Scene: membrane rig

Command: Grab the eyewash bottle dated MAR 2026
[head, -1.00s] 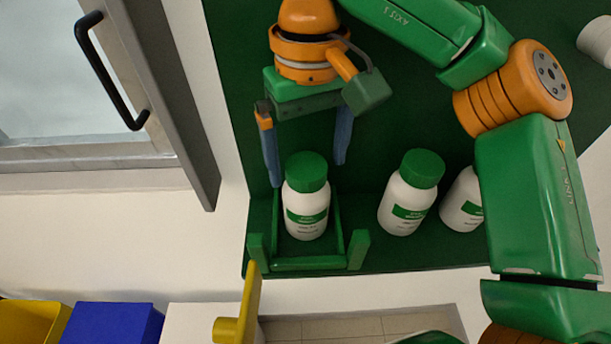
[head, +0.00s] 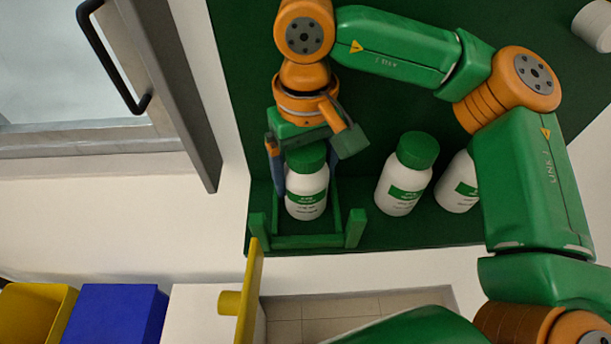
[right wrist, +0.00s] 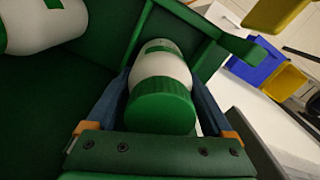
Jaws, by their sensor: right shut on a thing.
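Three white bottles with green caps and green labels stand on a green shelf (head: 400,238). One bottle (head: 307,200) stands in a green open-topped holder (head: 296,241) at the shelf's left front. My right gripper (head: 301,184) is shut on this bottle from above, just below its cap. In the right wrist view its cap (right wrist: 160,106) shows between the two blue fingers. The middle bottle (head: 402,190) and the right bottle (head: 458,184) stand free. My right arm partly covers the right bottle. The label print is too small to read a date. My left gripper is not in view.
Yellow (head: 36,312) and blue (head: 122,313) bins are at the lower left. A yellow panel with a knob (head: 230,302) stands near the holder's front left. A framed glass door with a black handle (head: 116,60) is at the upper left.

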